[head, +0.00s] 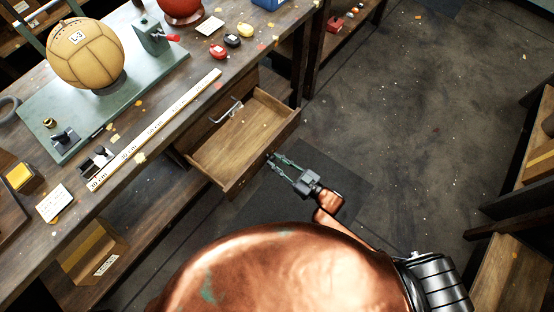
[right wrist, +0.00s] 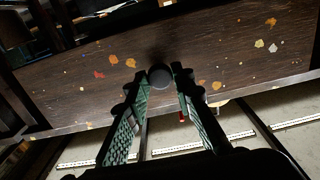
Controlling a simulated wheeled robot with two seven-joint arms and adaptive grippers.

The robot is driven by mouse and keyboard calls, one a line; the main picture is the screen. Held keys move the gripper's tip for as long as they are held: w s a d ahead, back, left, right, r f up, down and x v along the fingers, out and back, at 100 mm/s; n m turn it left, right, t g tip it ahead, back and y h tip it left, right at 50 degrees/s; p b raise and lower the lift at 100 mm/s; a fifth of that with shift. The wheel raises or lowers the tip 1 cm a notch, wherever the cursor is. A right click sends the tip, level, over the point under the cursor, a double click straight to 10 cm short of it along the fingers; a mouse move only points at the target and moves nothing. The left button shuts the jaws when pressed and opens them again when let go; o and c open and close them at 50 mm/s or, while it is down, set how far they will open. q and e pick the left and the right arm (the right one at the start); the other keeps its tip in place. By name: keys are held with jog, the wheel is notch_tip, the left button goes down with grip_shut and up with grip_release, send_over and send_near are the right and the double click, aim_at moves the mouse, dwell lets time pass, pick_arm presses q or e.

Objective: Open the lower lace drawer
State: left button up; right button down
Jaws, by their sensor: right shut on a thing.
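The lower drawer (head: 240,146) is a wooden box pulled well out from under the bench, and its inside looks empty. A drawer front with a silver bar handle (head: 226,110) stands closed above and behind it. My right gripper (head: 273,161) is at the outer face of the open drawer, its green fingers shut on the drawer's pull. In the right wrist view, the fingers (right wrist: 162,88) flank a dark round knob (right wrist: 160,75) against a dark, paint-spotted board. The fingertips hide part of the knob. My left gripper is not in view.
The bench carries a tan ball (head: 84,55) on a green plate, a ruler (head: 155,130) and small colored pots. A box (head: 92,250) sits on the shelf below. Dark floor (head: 420,120) to the right is clear, with shelving at the right edge.

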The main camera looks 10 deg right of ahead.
jog(key=c, duration=1.7)
grip_release()
jog(key=shift+o, duration=0.2)
jog(key=v, duration=1.2)
